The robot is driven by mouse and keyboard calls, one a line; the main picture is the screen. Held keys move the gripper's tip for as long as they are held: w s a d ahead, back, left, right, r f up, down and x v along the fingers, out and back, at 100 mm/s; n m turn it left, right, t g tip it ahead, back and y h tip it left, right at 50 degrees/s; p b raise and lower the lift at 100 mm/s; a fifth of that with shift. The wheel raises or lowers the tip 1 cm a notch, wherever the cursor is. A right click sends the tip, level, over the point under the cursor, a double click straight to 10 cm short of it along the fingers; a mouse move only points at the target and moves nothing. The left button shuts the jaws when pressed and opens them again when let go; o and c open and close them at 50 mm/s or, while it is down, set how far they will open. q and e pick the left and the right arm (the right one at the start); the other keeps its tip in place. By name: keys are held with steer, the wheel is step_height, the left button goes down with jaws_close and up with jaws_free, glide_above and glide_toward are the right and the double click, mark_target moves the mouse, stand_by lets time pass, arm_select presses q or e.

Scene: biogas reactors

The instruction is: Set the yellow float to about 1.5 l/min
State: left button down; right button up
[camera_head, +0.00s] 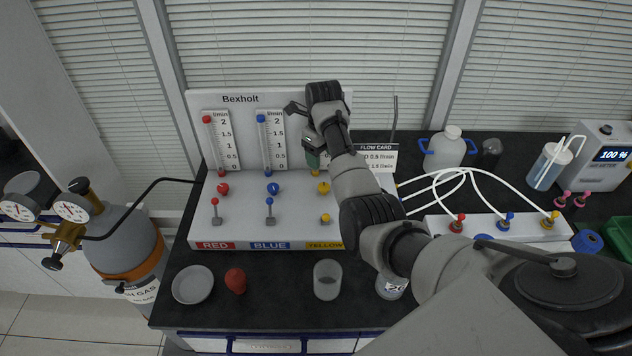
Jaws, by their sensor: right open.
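The Bexholt flow panel (240,98) stands at the back of the bench with three scaled columns. The yellow column is mostly behind my right gripper, and I cannot see its float. The yellow knob (323,188) shows just below the gripper, with a small yellow-tipped lever (325,218) and the YELLOW label (324,245) lower down. My right gripper (303,130) is open in front of the yellow column, above the yellow knob. I cannot tell whether it touches the panel. The red float (207,119) and blue float (261,118) are near the tops of their scales. My left gripper is out of view.
A flow card (376,148) is partly hidden by my right arm. A gas cylinder (128,240) is at left. Tubes run to a white manifold (480,231) at right.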

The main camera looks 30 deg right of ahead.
steer(key=shift+s+f, duration=0.15)
steer(key=shift+f, duration=0.25)
glide_above(324, 186)
steer(key=f, duration=0.2)
steer(key=f+p, duration=0.1)
steer(key=f, duration=0.1)
steer(key=shift+s, duration=0.25)
steer(key=f, duration=0.4)
steer(key=shift+w+f, duration=0.35)
steer(key=shift+w, duration=0.05)
steer(key=shift+s+f, duration=0.1)
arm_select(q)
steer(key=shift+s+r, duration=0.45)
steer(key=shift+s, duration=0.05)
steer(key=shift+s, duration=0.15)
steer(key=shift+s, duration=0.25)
arm_select(e)
steer(key=c, duration=0.9)
